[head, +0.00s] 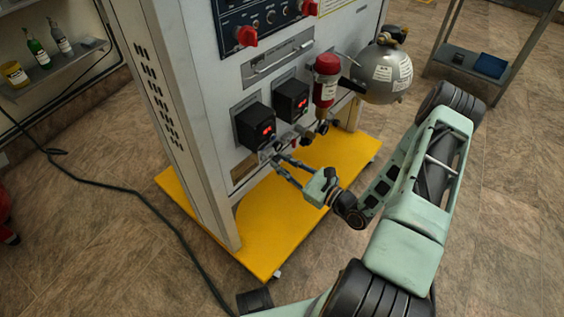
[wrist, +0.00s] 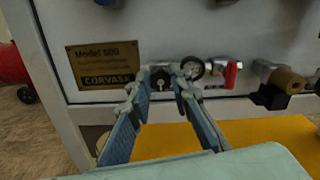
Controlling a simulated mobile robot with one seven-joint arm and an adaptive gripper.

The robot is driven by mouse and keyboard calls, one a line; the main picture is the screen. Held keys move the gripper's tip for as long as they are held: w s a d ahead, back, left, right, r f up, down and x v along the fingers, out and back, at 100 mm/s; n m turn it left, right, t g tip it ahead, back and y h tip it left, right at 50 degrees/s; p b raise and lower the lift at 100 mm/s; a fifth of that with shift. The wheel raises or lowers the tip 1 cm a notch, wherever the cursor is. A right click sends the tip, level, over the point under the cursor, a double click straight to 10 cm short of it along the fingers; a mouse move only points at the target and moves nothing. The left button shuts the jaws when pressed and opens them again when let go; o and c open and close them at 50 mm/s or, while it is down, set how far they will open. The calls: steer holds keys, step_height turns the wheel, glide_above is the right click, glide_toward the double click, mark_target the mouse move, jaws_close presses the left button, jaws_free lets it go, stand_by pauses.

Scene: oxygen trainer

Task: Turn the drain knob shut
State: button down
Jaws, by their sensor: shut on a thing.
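The drain knob appears to be the small black knob (wrist: 160,79) low on the white cabinet's front, just right of a brass nameplate in the wrist view. My gripper (wrist: 159,88) reaches up to it from below, with one blue-grey finger on each side, and is shut on the knob. In the head view my gripper (head: 276,162) meets the lower front of the cabinet, below the black display boxes. The knob is too small and covered there to make out, and its turn angle is unclear.
A round gauge (wrist: 193,68) sits close beside the right finger, with a red-handled valve (wrist: 231,74) beyond it. A brass-and-black fitting (wrist: 271,97) sticks out farther right. A yellow base plate (head: 262,238) lies under the cabinet. A black cable (head: 121,189) crosses the floor.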

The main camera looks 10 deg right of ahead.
steer(key=m+p, duration=0.1)
steer(key=m, duration=0.2)
steer(key=shift+r+m+p, duration=0.1)
steer(key=shift+m+p, duration=0.25)
steer(key=shift+m, duration=0.05)
steer(key=m+p, duration=0.1)
steer(key=m, duration=0.3)
steer(key=shift+w+d+p, duration=0.1)
steer(key=shift+p, duration=0.2)
steer(key=m+p, duration=0.1)
steer(key=m, duration=0.8)
steer(key=shift+f+m+p, duration=0.2)
steer(key=shift+m+p, duration=0.1)
steer(key=shift+p, duration=0.1)
steer(key=m, duration=0.9)
steer(key=shift+f, duration=0.15)
steer(key=m, duration=0.4)
steer(key=shift+m, duration=2.4)
